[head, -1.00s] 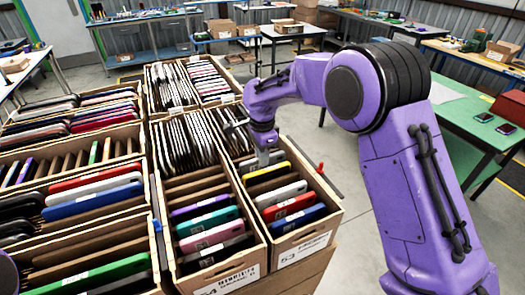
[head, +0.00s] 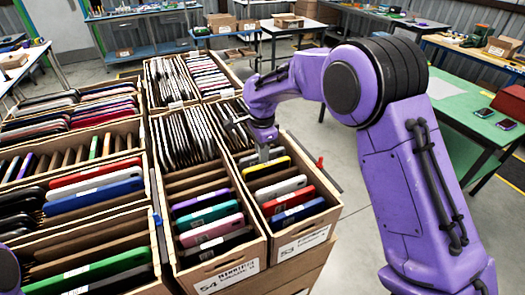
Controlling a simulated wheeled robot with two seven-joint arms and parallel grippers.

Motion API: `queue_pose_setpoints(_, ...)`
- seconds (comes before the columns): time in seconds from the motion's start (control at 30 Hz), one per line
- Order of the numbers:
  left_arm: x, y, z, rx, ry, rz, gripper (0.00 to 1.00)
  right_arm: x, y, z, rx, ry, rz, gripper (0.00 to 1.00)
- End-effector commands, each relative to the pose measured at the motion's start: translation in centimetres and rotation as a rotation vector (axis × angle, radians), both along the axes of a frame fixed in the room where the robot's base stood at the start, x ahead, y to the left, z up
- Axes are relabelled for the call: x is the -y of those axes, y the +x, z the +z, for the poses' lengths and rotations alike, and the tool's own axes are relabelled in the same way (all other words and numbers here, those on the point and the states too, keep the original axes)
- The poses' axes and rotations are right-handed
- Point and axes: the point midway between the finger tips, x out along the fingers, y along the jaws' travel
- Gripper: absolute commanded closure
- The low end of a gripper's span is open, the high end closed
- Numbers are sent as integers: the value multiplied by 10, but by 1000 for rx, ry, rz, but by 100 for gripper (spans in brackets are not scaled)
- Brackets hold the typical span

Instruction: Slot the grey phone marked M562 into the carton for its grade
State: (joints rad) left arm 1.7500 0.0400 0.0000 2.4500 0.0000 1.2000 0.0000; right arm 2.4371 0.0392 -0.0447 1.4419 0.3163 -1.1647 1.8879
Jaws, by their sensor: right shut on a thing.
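My right gripper (head: 264,151) reaches down into the back part of the right front carton (head: 305,241), which is marked 53. It is shut on a thin grey item (head: 264,156), which looks like the grey phone. The item is mostly hidden by the gripper and the carton, and its M562 mark cannot be read. A yellow-edged phone (head: 267,167) stands just in front of it. White, red and blue phones lean in slots nearer the front. My left gripper is not in view.
Carton 54 (head: 232,276) stands directly left, with purple, teal and pink phones in it. More cartons with tilted phones fill the left side and the back. A green table (head: 470,120) with phones stands at the right, with open floor between.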

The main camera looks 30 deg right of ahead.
Motion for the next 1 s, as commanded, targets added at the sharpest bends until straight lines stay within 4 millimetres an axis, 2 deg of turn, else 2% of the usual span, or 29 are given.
queue_pose_setpoints(0.47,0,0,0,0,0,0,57,0,0,-1,1,0,0,100)
queue_pose_setpoints(0.5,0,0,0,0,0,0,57,0,0,-1,1,0,0,75)
queue_pose_setpoints(0.57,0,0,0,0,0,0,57,0,0,-1,1,0,0,55)
queue_pose_setpoints(0.87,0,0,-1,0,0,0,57,0,0,0,0,0,0,55)
queue_pose_setpoints(1.0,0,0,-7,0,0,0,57,0,1,17,5,0,0,55)
